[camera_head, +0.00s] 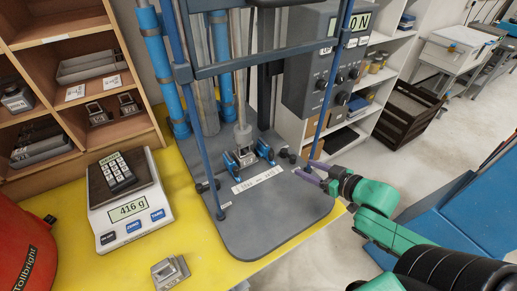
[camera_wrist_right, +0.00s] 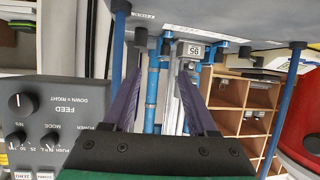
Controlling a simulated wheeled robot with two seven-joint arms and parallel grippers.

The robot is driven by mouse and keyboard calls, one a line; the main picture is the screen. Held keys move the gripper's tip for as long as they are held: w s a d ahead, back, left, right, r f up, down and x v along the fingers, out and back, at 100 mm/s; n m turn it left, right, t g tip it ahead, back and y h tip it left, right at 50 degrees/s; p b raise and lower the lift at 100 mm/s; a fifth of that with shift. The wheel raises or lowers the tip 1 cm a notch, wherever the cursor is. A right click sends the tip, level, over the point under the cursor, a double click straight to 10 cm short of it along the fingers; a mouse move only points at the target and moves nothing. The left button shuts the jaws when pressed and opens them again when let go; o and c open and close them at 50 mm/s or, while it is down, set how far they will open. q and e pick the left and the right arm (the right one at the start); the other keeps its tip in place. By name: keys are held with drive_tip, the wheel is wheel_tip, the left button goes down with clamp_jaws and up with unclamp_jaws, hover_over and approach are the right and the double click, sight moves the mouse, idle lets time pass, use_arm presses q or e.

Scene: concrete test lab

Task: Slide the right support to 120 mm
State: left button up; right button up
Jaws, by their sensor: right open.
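The test frame's grey base plate (camera_head: 285,205) carries two blue supports in the head view. The right support (camera_head: 265,152) is just right of the central column, and the left support (camera_head: 230,162) is on its other side. A white scale strip (camera_head: 257,180) lies in front of them; its marks are too small to read. My right gripper (camera_head: 311,174) reaches in from the right with its purple fingers apart and empty. It is over the plate's right edge, clear of the right support. Its fingers (camera_wrist_right: 162,78) also show open in the wrist view. My left gripper is out of view.
Blue frame posts (camera_head: 328,85) rise beside the plate, one close to my right gripper. A grey control box (camera_head: 315,65) hangs above. A scale (camera_head: 130,205) reading 416 g and a small metal block (camera_head: 170,271) are on the yellow table at left.

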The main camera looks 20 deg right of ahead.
sight(273, 154)
drive_tip(key=x, duration=0.5)
drive_tip(key=a+b+x, duration=0.1)
drive_tip(key=x, duration=0.4)
drive_tip(key=r+x, duration=0.1)
drive_tip(key=x, duration=0.4)
drive_tip(key=shift+a, duration=0.2)
drive_tip(key=shift+r, duration=0.1)
clamp_jaws()
idle(0.7)
